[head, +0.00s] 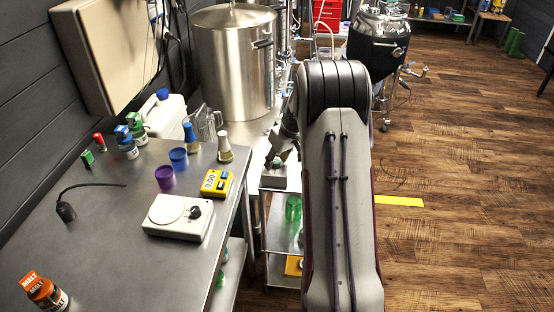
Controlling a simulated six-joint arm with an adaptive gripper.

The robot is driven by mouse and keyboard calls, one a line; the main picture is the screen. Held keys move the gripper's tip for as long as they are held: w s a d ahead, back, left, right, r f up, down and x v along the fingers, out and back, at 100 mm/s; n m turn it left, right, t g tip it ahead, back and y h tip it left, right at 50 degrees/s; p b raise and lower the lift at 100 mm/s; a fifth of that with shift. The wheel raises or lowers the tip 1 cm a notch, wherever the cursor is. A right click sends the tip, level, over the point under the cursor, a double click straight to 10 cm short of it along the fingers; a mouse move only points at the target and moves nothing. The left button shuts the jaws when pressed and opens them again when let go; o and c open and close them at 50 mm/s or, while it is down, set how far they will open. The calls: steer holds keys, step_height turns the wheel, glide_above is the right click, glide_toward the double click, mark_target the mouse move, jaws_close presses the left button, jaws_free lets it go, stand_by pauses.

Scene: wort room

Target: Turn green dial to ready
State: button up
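A small grey box (272,180) stands beyond the right edge of the steel table. A small green part (276,162), which looks like the green dial, shows on top of it; any ready mark is too small to read. My arm reaches forward and bends down to the left, with my gripper (284,152) low over the box, close to the green part. The gripper is partly hidden behind my arm. I cannot tell whether its fingers touch the dial or are open or shut.
The steel table (110,230) at left holds a white device with a black knob (180,217), a yellow timer (216,183), purple (165,177) and blue cups (179,158), and several bottles. A large steel pot (232,65) stands behind. The wooden floor at right is mostly clear.

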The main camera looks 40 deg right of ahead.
jaws_close()
steer(key=shift+a+m+h, duration=0.1)
steer(key=shift+m+h, duration=0.3)
steer(key=shift+m, duration=0.7)
steer(key=shift+m+h, duration=0.5)
steer(key=shift+m, duration=0.7)
steer(key=shift+w+a+m+g+h, duration=0.1)
steer(key=shift+m+g+h, duration=0.25)
steer(key=shift+m, duration=0.8)
steer(key=shift+a+m+g+h, duration=0.1)
steer(key=shift+m+g+h, duration=0.25)
steer(key=shift+m, duration=0.8)
steer(key=shift+w+f+m+g+h, duration=0.1)
steer(key=shift+m+g+h, duration=0.2)
steer(key=shift+m, duration=0.9)
steer(key=shift+m+g+h, duration=0.2)
steer(key=shift+m+g, duration=0.2)
steer(key=shift+m, duration=0.8)
steer(key=shift+w+m+g, duration=0.1)
steer(key=shift+m+g, duration=0.8)
steer(key=shift+m, duration=1.4)
